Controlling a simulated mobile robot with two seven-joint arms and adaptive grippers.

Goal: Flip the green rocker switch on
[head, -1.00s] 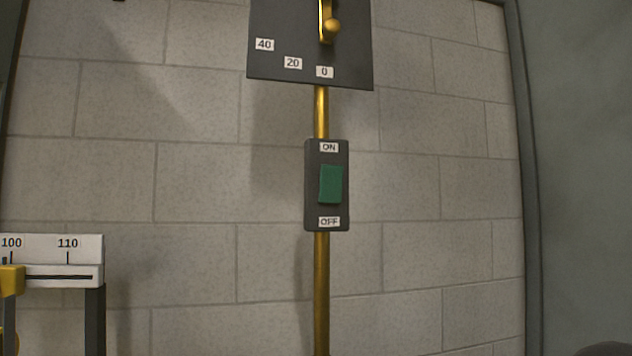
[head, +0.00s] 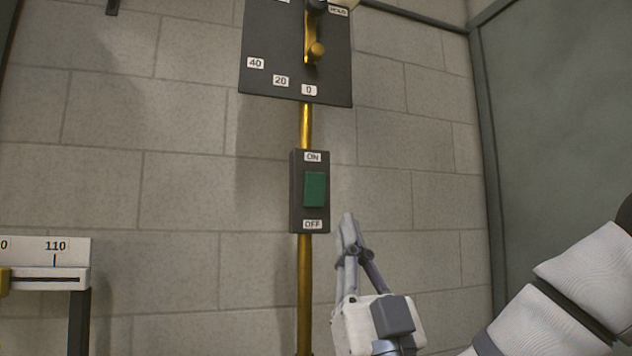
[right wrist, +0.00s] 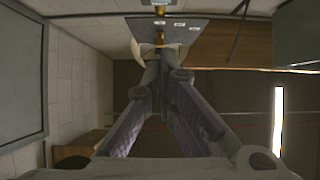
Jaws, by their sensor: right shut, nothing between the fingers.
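The green rocker switch (head: 314,189) sits in a dark upright plate (head: 296,207) on a brass pole, between an ON label above and an OFF label below. My right gripper (head: 347,220) is shut and empty. In the right wrist view the closed fingers (right wrist: 160,62) point away from the camera, and the switch cannot be made out there. My left gripper is not in view.
A dark panel (head: 262,82) with a brass lever and 0, 20, 40 labels is above the switch on the brass pole (head: 305,290). A white scale marked 110 (head: 40,252) stands at the lower left. A pale block wall is behind.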

